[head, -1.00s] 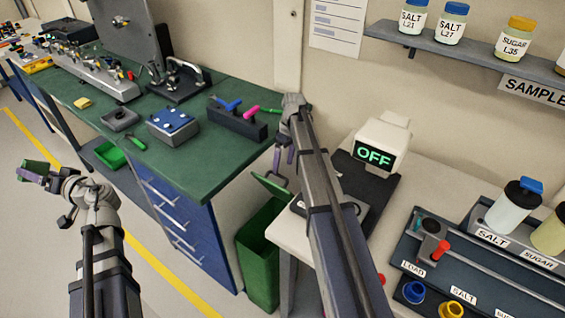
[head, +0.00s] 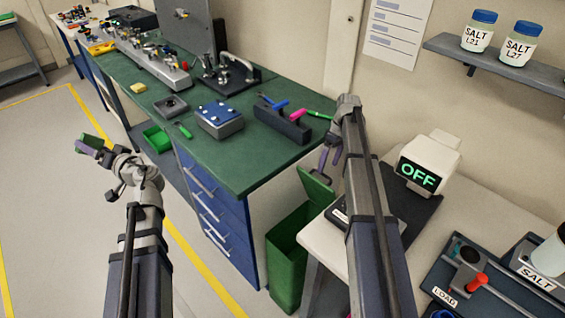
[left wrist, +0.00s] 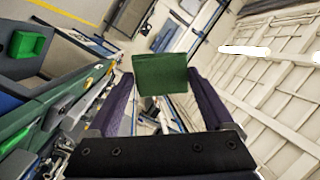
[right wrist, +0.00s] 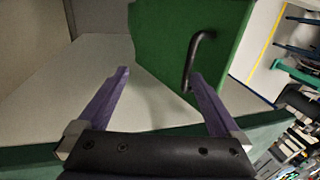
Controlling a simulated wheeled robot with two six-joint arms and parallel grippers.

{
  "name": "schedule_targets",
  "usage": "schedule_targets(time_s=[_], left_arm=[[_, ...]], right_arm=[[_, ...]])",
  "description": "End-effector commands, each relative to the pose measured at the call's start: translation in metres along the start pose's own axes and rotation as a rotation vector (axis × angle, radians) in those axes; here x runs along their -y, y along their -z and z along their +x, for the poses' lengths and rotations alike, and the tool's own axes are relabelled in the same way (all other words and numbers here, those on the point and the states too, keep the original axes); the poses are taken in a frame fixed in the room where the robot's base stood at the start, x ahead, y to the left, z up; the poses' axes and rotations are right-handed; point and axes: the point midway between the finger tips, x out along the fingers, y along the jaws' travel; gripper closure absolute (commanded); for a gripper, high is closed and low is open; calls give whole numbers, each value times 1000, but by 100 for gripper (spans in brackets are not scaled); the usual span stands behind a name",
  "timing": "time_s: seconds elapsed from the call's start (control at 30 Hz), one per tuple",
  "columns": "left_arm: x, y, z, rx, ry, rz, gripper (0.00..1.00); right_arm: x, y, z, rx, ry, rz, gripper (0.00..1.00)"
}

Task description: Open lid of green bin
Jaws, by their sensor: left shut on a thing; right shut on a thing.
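The green bin (head: 286,262) stands on the floor between the green-topped bench and the white table. Its lid (head: 316,187) is raised and tilted up above the bin; the right wrist view shows its green face (right wrist: 165,35) with a dark bar handle (right wrist: 196,62). My right gripper (head: 331,165) is at the lid, and the handle lies by one of its fingertips in the right wrist view (right wrist: 160,75). It is shut on the handle, though its fingers look apart there. My left gripper (head: 92,150) is shut on a green block (left wrist: 162,73), held over the floor at left.
The green-topped bench (head: 240,170) with blue drawers (head: 215,215) carries a blue-topped box (head: 219,118) and a tool holder (head: 283,124). The white table (head: 325,240) at right bears an instrument reading OFF (head: 428,165). Open floor (head: 50,190) lies at left.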

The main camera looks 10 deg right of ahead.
Motion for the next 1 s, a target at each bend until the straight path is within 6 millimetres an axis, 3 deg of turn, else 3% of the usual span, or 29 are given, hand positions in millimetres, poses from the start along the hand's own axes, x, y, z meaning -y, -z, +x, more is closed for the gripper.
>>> schedule_targets(time_s=[0.03, 0.17, 0.27, 1.0], left_arm=[[-1, -1, 0, 0, 0, 0, 59], [1, 1, 0, 0, 0, 0, 59], [2, 2, 0, 0, 0, 0, 59], [15, 13, 0, 0, 0, 0, 59]], right_arm=[[-14, 1, -1, -4, -31, 9, 44], [-21, 1, -5, -4, -31, 9, 46], [-26, 1, -9, -4, -30, 9, 56], [-64, 1, -36, -4, -26, 5, 56]])
